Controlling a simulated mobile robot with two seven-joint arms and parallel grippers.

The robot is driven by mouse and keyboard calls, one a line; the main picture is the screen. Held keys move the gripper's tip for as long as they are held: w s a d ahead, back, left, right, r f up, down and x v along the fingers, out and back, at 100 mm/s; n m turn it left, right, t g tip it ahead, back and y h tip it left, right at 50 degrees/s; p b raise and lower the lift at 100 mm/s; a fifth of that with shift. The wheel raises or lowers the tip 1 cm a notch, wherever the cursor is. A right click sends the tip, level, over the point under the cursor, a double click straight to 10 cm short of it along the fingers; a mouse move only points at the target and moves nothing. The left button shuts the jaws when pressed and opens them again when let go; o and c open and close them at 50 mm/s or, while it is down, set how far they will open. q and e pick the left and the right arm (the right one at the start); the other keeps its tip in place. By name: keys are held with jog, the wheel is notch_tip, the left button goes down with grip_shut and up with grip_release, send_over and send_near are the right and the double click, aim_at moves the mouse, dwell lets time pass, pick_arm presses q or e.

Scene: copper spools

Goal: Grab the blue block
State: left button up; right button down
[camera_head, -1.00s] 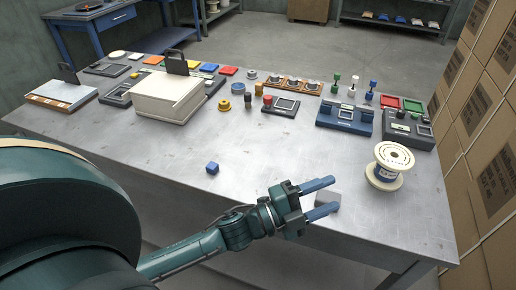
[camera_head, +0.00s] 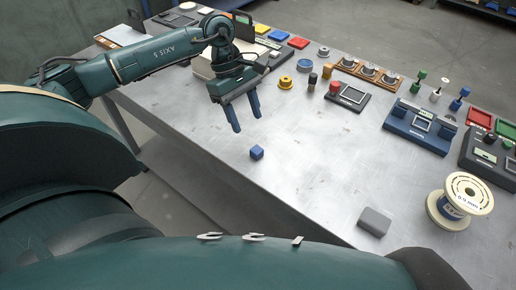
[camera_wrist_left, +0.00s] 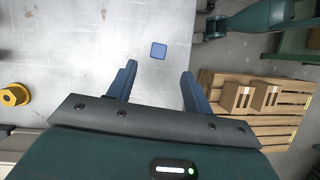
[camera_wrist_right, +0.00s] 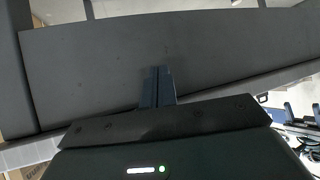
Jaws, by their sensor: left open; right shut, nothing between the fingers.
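The small blue block (camera_head: 257,153) sits on the metal table near its front edge. My left gripper (camera_head: 247,122) is open and empty above the table, fingers pointing down, just behind the block in the head view. In the left wrist view the block (camera_wrist_left: 158,50) lies just beyond the open fingertips (camera_wrist_left: 159,70), between their lines and apart from them. My right gripper (camera_wrist_right: 157,72) is out of the head view. The right wrist view shows its fingers shut together with nothing between them, facing a large dark surface.
A grey block (camera_head: 375,222) and a wire spool (camera_head: 460,201) stand at the right. A yellow ring (camera_head: 286,82), a red-buttoned device (camera_head: 347,95) and a blue fixture (camera_head: 418,127) stand farther back. The table around the blue block is clear.

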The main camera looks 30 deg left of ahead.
aim_at(257, 150)
pick_arm(q)
jog(key=p+x, duration=0.2)
jog(key=x, duration=0.7)
jog(key=shift+w+f, duration=0.1)
jog(key=shift+f, duration=0.15)
jog(key=c, duration=1.1)
